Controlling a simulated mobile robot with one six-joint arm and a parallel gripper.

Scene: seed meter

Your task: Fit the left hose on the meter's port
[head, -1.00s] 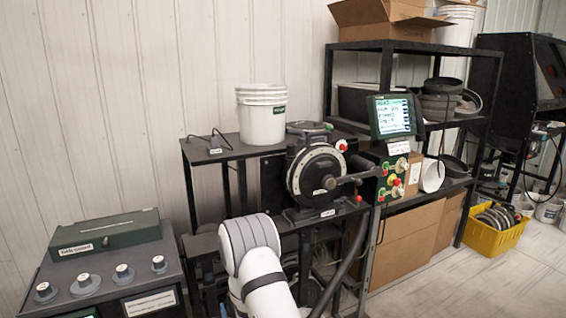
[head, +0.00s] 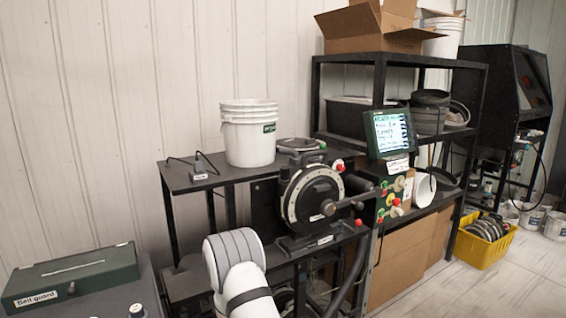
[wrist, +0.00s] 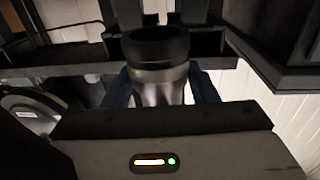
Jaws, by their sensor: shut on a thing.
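The seed meter (head: 313,197), a dark round unit with a pale ring and a red knob, stands on the black bench in the head view. A thick dark hose (head: 349,277) hangs below its right side. In the wrist view my gripper (wrist: 160,88) has blue fingers on both sides of a silver cylinder with a black collar (wrist: 155,46), shut on it. This looks like a hose end; the rest of that hose is hidden. In the head view my white arm hides the gripper. I cannot make out the port or its distance from the held end.
A white bucket (head: 248,135) stands on the upper bench shelf. A screen (head: 390,132) and a control panel (head: 396,190) are right of the meter. A green box (head: 70,276) is on the left cabinet. A yellow crate (head: 483,245) sits on the floor at right.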

